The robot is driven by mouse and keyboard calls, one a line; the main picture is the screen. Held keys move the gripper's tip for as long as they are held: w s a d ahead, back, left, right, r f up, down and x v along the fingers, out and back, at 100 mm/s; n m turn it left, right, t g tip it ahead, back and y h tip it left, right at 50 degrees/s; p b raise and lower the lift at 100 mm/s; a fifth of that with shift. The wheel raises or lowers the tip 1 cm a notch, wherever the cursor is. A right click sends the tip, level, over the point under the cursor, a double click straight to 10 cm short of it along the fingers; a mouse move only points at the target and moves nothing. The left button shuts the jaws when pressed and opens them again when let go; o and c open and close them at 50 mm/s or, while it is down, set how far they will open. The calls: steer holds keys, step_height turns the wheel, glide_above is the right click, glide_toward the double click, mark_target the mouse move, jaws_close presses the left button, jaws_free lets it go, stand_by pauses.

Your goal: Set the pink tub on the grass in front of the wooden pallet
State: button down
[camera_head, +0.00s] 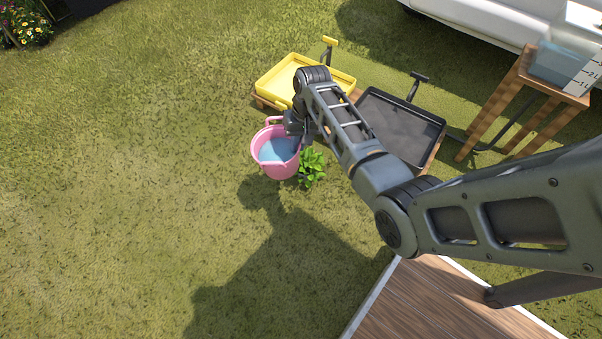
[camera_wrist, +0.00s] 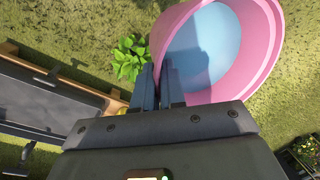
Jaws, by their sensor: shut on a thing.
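The pink tub (camera_head: 272,171) has a blue inside and hangs at my gripper (camera_head: 293,126), left of the arm's end. In the wrist view the tub (camera_wrist: 268,45) fills the upper right, and my gripper (camera_wrist: 160,78) is shut on its near rim. A shadow lies on the grass below and left of the tub, so it seems to be held above the ground. The wooden pallet (camera_head: 262,102) shows as edges under a yellow tray (camera_head: 280,75) and a black tray (camera_head: 395,125), behind the tub. My arm hides part of the pallet.
A leafy green plant (camera_head: 312,167) stands on the grass just right of the tub. A wooden stand (camera_head: 540,85) with a clear container (camera_head: 560,65) is at the right, near a white vehicle (camera_head: 490,25). The grass at left is open.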

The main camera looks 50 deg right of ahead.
steer(key=s+d+f+m+t, duration=0.1)
steer(key=s+d+f+m, duration=0.45)
steer(key=s+d, duration=0.45)
steer(key=s+d+f+m+h, duration=0.1)
steer(key=s+d+f+m, duration=0.2)
steer(key=s, duration=0.7)
steer(key=s+d+f+m+h, duration=0.1)
steer(key=s+f+m, duration=0.3)
steer(key=s, duration=0.5)
steer(key=s+d+f+m+h, duration=0.1)
steer(key=s+d+f+m, duration=0.2)
steer(key=s, duration=0.7)
steer(key=shift+t, duration=0.3)
steer(key=shift+w+a+f+b, duration=1.15)
steer(key=shift+w+f, duration=0.5)
steer(key=shift+f, duration=0.3)
steer(key=shift+w+a+f+b, duration=1.15)
steer(key=shift+w+f, duration=0.45)
steer(key=shift+f, duration=0.4)
steer(key=shift+w+a+f+b, duration=1.05)
steer(key=shift+w+a+f, duration=0.2)
steer(key=shift+w+f, duration=0.55)
steer(key=shift+s+f, duration=0.15)
steer(key=shift+f, duration=0.1)
steer(key=c, duration=1.2)
jaws_free()
